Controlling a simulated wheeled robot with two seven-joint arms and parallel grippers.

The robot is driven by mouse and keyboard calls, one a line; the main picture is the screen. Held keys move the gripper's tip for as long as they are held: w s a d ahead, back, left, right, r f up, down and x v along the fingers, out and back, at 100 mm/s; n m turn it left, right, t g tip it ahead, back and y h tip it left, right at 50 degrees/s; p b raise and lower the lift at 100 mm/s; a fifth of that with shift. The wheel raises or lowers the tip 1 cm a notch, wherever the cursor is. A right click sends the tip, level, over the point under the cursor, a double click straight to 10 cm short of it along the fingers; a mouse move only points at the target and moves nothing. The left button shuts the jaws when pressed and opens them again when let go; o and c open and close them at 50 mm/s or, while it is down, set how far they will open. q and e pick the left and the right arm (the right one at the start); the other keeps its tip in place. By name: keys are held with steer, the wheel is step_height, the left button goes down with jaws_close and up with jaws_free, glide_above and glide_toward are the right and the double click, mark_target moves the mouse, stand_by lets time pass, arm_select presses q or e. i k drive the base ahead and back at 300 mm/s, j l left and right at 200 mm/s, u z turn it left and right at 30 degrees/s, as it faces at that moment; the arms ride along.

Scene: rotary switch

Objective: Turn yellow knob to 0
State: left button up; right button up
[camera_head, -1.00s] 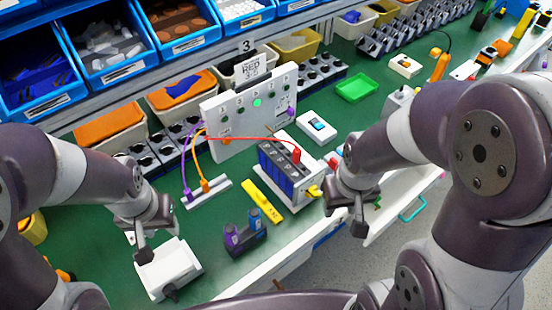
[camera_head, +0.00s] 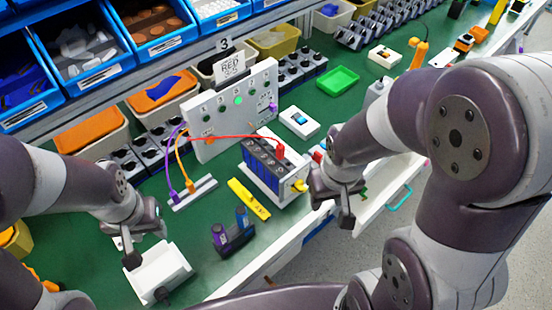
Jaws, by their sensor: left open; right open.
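The yellow knob (camera_head: 299,186) sticks out of the front end of a white box with a dark blue slotted body (camera_head: 270,168) on the green bench. My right gripper (camera_head: 346,212) is open, to the right of the knob and apart from it, near the bench's front edge. My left gripper (camera_head: 134,252) is open, at the lower left, above or beside a white box with a dark knob (camera_head: 160,272); I cannot tell whether they touch. The marking that the yellow knob points to is too small to read.
A white upright panel (camera_head: 232,110) stands behind, with a red cable running to the slotted box. A yellow tool (camera_head: 248,198) and a purple-blue holder (camera_head: 233,236) lie left of the box. A green tray (camera_head: 338,79) stands farther back. An open drawer is at the right.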

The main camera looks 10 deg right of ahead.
mark_target(298, 187)
steer(key=k+l, duration=0.1)
steer(key=l, duration=0.4)
steer(key=k+l+z, duration=0.1)
steer(key=l, duration=0.35)
steer(key=k+l, duration=0.1)
steer(key=l, duration=0.4)
